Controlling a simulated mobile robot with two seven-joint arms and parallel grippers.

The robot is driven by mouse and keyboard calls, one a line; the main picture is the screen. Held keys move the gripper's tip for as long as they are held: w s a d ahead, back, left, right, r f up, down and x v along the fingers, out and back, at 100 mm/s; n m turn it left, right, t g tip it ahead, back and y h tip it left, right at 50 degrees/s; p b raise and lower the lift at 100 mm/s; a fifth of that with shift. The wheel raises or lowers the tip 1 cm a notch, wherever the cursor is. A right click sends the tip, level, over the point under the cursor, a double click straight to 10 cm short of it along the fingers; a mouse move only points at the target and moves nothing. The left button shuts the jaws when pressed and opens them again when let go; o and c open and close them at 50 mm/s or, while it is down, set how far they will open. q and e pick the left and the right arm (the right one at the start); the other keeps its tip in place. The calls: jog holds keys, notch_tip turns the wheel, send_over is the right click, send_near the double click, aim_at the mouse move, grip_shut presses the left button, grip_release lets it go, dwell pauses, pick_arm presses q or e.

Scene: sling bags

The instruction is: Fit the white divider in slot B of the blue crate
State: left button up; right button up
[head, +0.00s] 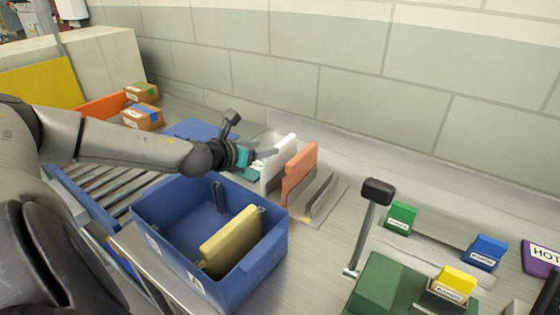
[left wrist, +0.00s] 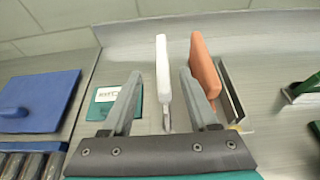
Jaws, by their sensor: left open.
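The white divider (head: 279,163) stands upright on the bench beside an orange divider (head: 300,172). It also shows in the left wrist view (left wrist: 162,65). My left gripper (head: 265,154) is open at the white divider's left side. In the left wrist view my left gripper (left wrist: 160,78) has its fingers on either side of the white divider, with gaps visible. The blue crate (head: 253,283) is open, with a cream-yellow divider (head: 230,240) standing inside. One front label reads A; the label further left is too small to read surely. My right gripper is out of view.
A grey rack (head: 320,195) holds the dividers. Right of it are a post with a black head (head: 377,190), a green container (head: 385,285) and small green, blue and yellow boxes. A roller conveyor (head: 115,190) and blue lid-like panel (left wrist: 40,100) lie left. The wall stands behind.

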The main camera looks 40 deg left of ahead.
aim_at(280, 144)
pick_arm(q)
jog(key=shift+p+x, duration=0.4)
jog(key=shift+x, duration=1.8)
jog(key=shift+d+p+x, duration=0.1)
jog(key=shift+p+x, duration=0.1)
jog(key=shift+x, duration=0.85)
jog(key=shift+d+p+x, duration=0.15)
jog(key=shift+x, duration=0.95)
jog(key=shift+f, duration=0.15)
grip_shut()
